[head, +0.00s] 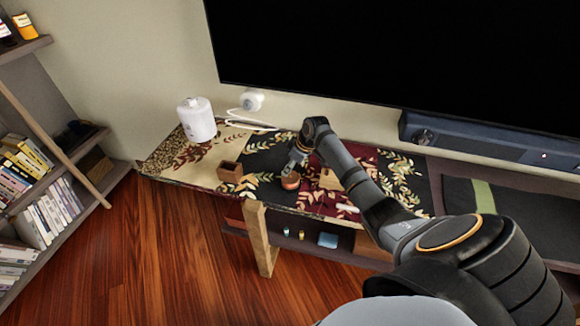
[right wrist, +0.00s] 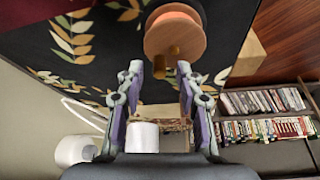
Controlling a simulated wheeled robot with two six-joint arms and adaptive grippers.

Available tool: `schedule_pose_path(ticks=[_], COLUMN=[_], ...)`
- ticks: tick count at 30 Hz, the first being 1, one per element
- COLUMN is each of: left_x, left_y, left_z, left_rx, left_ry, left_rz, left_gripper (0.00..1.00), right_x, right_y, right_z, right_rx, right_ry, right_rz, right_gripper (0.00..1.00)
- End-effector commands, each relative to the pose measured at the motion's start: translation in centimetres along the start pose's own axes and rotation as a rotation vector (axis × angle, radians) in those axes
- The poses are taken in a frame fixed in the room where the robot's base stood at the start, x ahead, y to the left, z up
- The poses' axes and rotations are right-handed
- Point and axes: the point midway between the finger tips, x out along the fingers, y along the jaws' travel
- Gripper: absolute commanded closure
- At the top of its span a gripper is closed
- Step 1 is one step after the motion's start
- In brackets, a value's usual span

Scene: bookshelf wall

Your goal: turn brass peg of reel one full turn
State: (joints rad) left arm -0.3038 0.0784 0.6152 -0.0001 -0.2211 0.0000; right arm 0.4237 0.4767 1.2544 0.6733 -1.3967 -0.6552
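The reel (head: 290,181) is a small reddish-brown wooden spool on the dark part of the leaf-patterned runner. In the right wrist view the reel (right wrist: 174,33) is at the top centre, and a short brass peg (right wrist: 160,67) projects from it toward the gripper. My right gripper (head: 293,167) is right over the reel in the head view. The peg cannot be made out in the head view. My left gripper is not in view.
A small open wooden box (head: 230,173) stands left of the reel, and a white canister (head: 197,119) stands farther back left. A flat wooden block (head: 331,178) lies right of the reel. A large black screen (head: 400,60) hangs behind. Bookshelves (head: 45,190) stand at left.

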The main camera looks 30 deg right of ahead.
Motion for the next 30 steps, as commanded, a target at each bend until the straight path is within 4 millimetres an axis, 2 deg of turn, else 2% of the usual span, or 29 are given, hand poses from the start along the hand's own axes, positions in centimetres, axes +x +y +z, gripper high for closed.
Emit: schedule_pose_path(ticks=[4, 5, 12, 23, 30], left_x=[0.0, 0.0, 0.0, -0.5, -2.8], left_y=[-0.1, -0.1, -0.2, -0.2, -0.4], left_z=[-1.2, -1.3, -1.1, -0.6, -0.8], left_rx=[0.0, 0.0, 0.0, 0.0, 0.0], left_ry=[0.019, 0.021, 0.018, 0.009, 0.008], left_rz=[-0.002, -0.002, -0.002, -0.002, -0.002], left_gripper=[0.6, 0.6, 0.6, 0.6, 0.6], right_x=[0.0, 0.0, 0.0, -0.2, -0.7], right_y=[0.0, 0.0, 0.0, 0.0, 0.0], right_z=[0.0, 0.0, 0.0, 0.0, -0.1], right_rx=[0.0, 0.0, 0.0, 0.014, 0.113], right_ry=[0.0, 0.0, 0.0, -0.001, -0.001], right_rz=[0.0, 0.0, 0.0, 0.006, 0.045], right_gripper=[0.64, 0.66, 0.99, 1.0, 1.0])
